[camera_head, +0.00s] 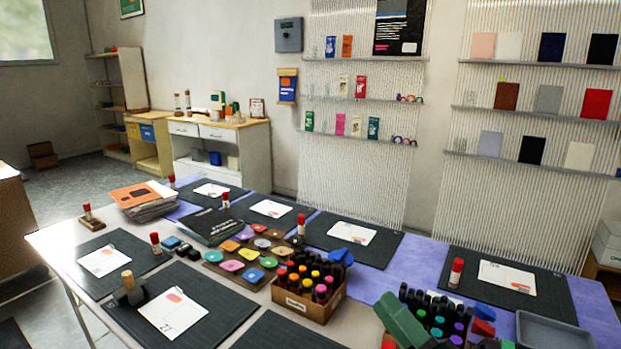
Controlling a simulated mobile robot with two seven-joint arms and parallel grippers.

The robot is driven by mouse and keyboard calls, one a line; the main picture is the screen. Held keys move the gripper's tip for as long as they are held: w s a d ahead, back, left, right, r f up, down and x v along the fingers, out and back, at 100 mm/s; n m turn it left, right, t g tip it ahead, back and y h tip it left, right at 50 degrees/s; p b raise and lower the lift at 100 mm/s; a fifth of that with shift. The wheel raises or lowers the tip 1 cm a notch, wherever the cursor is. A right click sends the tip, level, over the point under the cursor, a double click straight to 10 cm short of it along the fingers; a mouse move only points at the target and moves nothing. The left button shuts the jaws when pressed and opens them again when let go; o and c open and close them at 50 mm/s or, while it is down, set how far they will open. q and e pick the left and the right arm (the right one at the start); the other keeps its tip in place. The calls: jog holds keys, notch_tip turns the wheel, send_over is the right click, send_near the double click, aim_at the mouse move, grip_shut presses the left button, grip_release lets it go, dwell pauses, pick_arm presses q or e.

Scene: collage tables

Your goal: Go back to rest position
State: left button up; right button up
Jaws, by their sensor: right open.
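My left gripper does not show.
The long table holds dark mats with white cards (506,277), glue sticks (456,272), a cardboard box of bottles (303,306), coloured ink pads (232,266), and a grey tray (553,331). Shelves (545,62) line the back wall. Floor (75,190) is free at left.

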jog(key=d+f+m+h, duration=0.8)
jog(key=f+m+h, duration=0.35)
jog(key=m, duration=0.35)
jog(key=s+d+f+m+g+h, duration=0.1)
jog(key=s+f+m+g, duration=0.2)
jog(key=s+f, duration=0.3)
jog(key=s+d+f+m+g+h, duration=0.1)
jog(key=s+d+f+m+g, duration=0.1)
jog(key=s+f+m+g, duration=0.2)
jog(key=s+d+f+m+g+h, duration=0.1)
jog(key=s+f+m+g, duration=0.3)
jog(key=s+f, duration=0.5)
jog(key=shift+s+d+f+g+h, duration=0.2)
jog(key=shift+f+g+h, duration=0.1)
jog(key=shift+f, duration=0.15)
jog(key=shift+s+d+f+g+h, duration=0.1)
jog(key=shift+d+f+g+h, duration=0.1)
jog(key=shift+f+g+h, duration=0.15)
jog(key=s+f+m+g+y, duration=0.1)
jog(key=s+m+g, duration=0.15)
jog(key=s, duration=0.35)
jog(key=s+f+m+g, duration=0.1)
jog(key=s+f+g, duration=0.15)
jog(key=s, duration=0.45)
jog(key=w+a+f+t+y, duration=0.2)
jog(key=w+a+f+t, duration=0.1)
jog(key=w+f+t, duration=0.4)
jog(key=shift+w+a+f+n+t+p, duration=0.15)
jog(key=shift+a+f+n+t+p, duration=0.2)
jog(key=shift+a+f+p, duration=0.1)
